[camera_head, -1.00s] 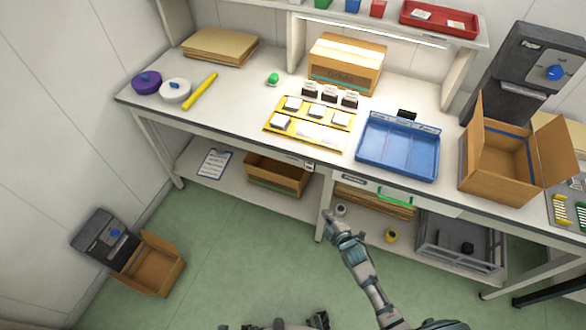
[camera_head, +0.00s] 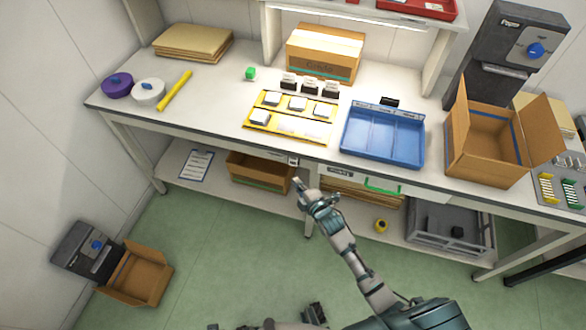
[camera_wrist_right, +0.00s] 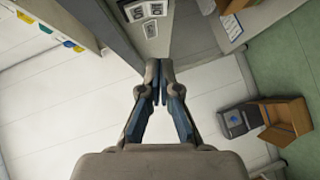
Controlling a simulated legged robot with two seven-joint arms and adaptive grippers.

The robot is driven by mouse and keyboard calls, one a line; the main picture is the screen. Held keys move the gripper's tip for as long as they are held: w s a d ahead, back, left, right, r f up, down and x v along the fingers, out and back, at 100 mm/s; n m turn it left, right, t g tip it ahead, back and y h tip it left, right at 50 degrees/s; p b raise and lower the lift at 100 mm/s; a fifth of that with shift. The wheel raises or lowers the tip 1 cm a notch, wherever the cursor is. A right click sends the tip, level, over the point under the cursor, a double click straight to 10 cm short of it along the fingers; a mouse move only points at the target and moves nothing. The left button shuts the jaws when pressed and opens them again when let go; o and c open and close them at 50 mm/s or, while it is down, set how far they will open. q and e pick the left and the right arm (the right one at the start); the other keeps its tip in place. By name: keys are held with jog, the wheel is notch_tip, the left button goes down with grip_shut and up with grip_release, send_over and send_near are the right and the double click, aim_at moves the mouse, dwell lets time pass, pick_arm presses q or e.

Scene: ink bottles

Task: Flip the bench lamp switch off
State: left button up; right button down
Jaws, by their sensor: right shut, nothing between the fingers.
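My right gripper (camera_head: 298,184) is in front of the bench's front edge, just below a small pale plate with a dark mark (camera_head: 293,160), which may be the lamp switch. The gripper is shut with nothing in it. In the right wrist view its fingertips (camera_wrist_right: 159,70) meet, just below a grey panel with small labelled plates (camera_wrist_right: 151,28). They look apart from the plates. Which plate is the switch, and its position, I cannot tell. The bench lamp seems to be the light strip under the shelf (camera_head: 360,20).
The workbench (camera_head: 215,95) carries a blue tray (camera_head: 382,137), a yellow mat with white pieces (camera_head: 290,125) and an open carton (camera_head: 490,140).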

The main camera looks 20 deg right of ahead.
aim_at(289, 163)
pick_arm(q)
jog(key=shift+w+r+b, duration=0.25)
jog(key=shift+r+b, duration=0.25)
jog(key=shift+r, duration=0.95)
jog(key=shift+w+r+b, duration=0.2)
jog(key=shift+r+b, duration=0.25)
jog(key=shift+r, duration=1)
pick_arm(e)
jog(key=shift+w+d+f, duration=0.2)
jog(key=shift+w+f, duration=0.2)
jog(key=shift+w, duration=0.95)
jog(key=shift+w+d+f, duration=0.15)
jog(key=shift+w+f, duration=0.25)
jog(key=shift+w, duration=0.95)
jog(key=shift+w+d+f, duration=0.2)
jog(key=shift+w+f, duration=0.2)
jog(key=shift+w, duration=0.95)
jog(key=shift+d+f+b, duration=0.1)
jog(key=shift+f+b, duration=0.1)
jog(key=shift+b, duration=0.1)
jog(key=shift+r, duration=0.1)
pick_arm(q)
jog(key=shift+r, duration=0.7)
pick_arm(e)
jog(key=shift+w, duration=0.1)
pick_arm(q)
jog(key=shift+s, duration=0.1)
